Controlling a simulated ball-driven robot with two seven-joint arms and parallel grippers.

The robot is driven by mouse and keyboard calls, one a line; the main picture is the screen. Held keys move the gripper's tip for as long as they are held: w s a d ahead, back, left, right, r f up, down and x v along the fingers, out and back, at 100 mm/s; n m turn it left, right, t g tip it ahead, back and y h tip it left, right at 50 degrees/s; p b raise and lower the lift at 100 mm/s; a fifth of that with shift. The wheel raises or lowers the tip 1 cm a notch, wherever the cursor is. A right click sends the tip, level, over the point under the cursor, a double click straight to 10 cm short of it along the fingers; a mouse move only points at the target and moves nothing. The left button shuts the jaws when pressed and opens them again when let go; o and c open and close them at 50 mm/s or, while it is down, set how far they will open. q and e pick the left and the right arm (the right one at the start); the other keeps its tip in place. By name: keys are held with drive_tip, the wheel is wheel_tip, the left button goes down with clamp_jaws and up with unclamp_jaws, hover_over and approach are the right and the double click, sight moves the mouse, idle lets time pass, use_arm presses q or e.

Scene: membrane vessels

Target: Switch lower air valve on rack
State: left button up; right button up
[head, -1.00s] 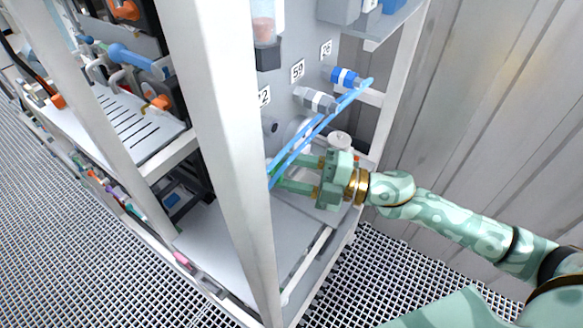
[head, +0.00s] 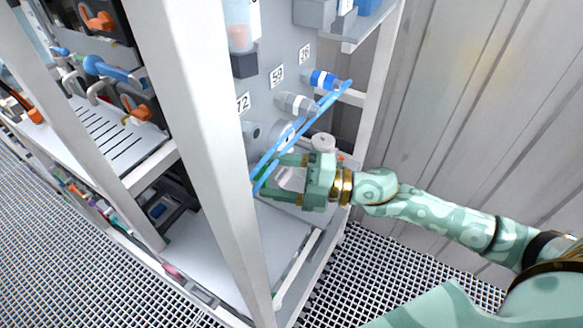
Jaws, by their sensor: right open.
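The white-framed rack has a front post (head: 200,150) and a grey panel (head: 290,50). My right gripper (head: 268,176) reaches in from the right, low in the rack. It is open, with its two fingers apart and pointing left toward the post. Two blue tubes (head: 300,132) slant down past the fingertips. A small green part shows by the fingertips; I cannot tell whether it is the lower air valve or whether the fingers touch it. The lower air valve cannot be made out for certain. My left gripper is not in view.
A blue fitting (head: 320,79) and a grey fitting (head: 297,103) stick out from the panel. A white round cap (head: 323,142) sits just above the gripper. A corrugated wall (head: 480,110) stands on the right. Grating floor (head: 340,280) shows below.

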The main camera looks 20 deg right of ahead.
drive_tip(key=b+v, duration=0.5)
drive_tip(key=v, duration=1.1)
drive_tip(key=shift+d, duration=0.2)
